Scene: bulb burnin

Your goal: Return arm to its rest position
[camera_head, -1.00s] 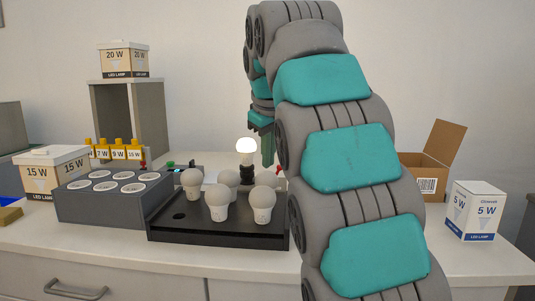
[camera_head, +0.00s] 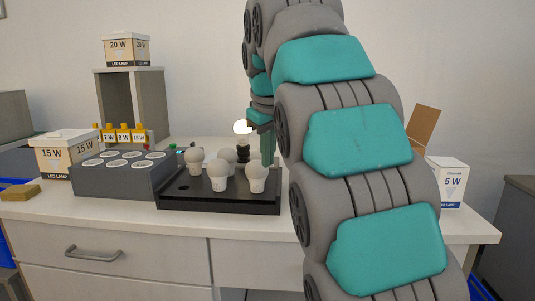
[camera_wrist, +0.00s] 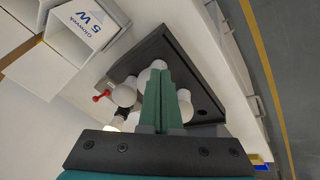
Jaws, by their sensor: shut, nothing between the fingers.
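My gripper (camera_head: 268,158) hangs behind the right part of the black bulb tray (camera_head: 235,208), partly hidden by my own arm. In the wrist view its two green fingers (camera_wrist: 163,100) are together with nothing between them. A lit bulb (camera_head: 242,127) stands upright in a dark socket just left of my fingers. Several unlit white bulbs (camera_head: 217,175) stand in the tray, in front of the gripper.
A grey block with several round holes (camera_head: 118,180) stands left of the tray. Boxes marked 15 W (camera_head: 66,157), 20 W (camera_head: 126,50) and 5 W (camera_head: 449,184) stand around it. An open cardboard box (camera_head: 421,125) is partly behind my arm. Free room lies above the counter.

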